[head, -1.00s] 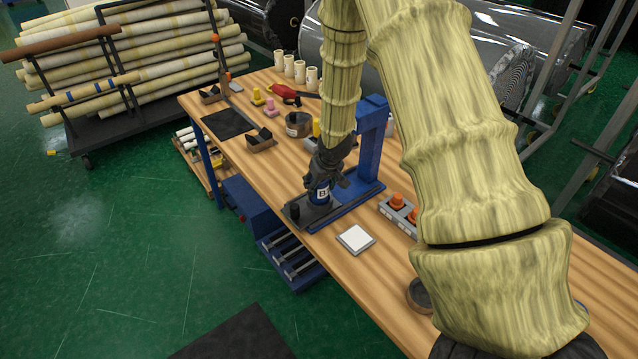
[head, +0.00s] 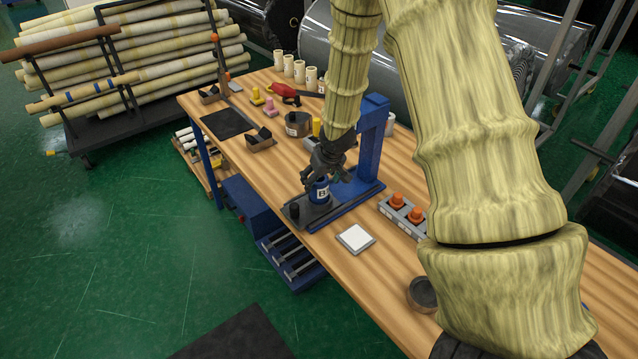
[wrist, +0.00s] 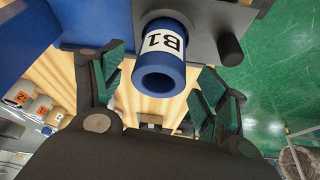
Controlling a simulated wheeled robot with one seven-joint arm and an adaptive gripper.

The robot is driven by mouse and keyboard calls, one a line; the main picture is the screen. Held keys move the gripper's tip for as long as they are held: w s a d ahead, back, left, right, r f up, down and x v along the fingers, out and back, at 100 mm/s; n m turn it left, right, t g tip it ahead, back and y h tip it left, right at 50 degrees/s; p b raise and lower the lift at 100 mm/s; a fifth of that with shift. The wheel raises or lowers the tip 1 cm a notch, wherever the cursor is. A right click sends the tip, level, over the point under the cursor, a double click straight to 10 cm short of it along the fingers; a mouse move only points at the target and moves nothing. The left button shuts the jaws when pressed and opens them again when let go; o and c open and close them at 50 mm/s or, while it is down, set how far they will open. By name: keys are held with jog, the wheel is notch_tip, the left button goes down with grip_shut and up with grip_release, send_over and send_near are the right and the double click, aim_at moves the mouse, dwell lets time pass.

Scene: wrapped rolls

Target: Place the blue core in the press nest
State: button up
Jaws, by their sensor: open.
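The blue core (head: 320,191), with a white B1 label, stands upright on the dark base plate of the blue press (head: 372,143). The nest itself is hidden beneath the core. In the wrist view the core (wrist: 173,48) shows its open ring end towards the camera, with the dark plate (wrist: 200,18) behind it. My gripper (head: 322,172) is at the top of the core. In the wrist view my gripper (wrist: 162,88) is open, with one green-padded finger on each side of the core and visible gaps between.
A black knob (head: 294,211) stands at the plate's front corner. A white square pad (head: 355,238) and a grey box with orange buttons (head: 404,208) lie to the right.

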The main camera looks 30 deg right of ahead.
jog(key=b+v, duration=0.1)
jog(key=v, duration=0.8)
jog(key=shift+r+b, duration=0.15)
jog(key=shift+b, duration=0.2)
